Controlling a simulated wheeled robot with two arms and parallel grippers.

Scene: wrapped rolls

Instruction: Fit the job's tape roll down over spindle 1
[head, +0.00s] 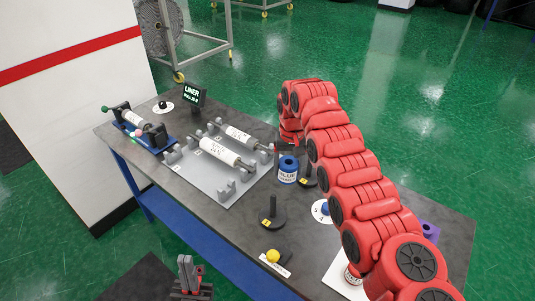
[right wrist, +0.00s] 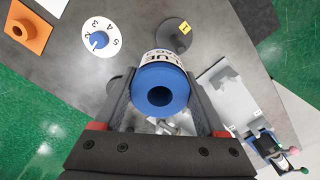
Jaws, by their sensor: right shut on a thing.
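The blue tape roll (head: 288,165) has a white label reading BLUE and a hollow core. My right gripper (head: 287,153) is shut on it. The roll (right wrist: 162,90) sits between the two fingers in the right wrist view, its open bore facing the camera. I cannot tell its height over the table. One dark spindle (head: 271,212) with a yellow tag stands apart from the roll; its round base (right wrist: 174,36) shows in the right wrist view. A second tagged spindle (head: 308,176) stands close beside the roll. The tag digits are too small to read surely. My left gripper (head: 187,268) hangs off the table's near edge; its jaws are unclear.
A grey rack (head: 222,196) holds white rolls on rods. A blue fixture (head: 142,130) and a LINER sign (head: 194,94) stand at the left. My right arm covers the table's right part.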

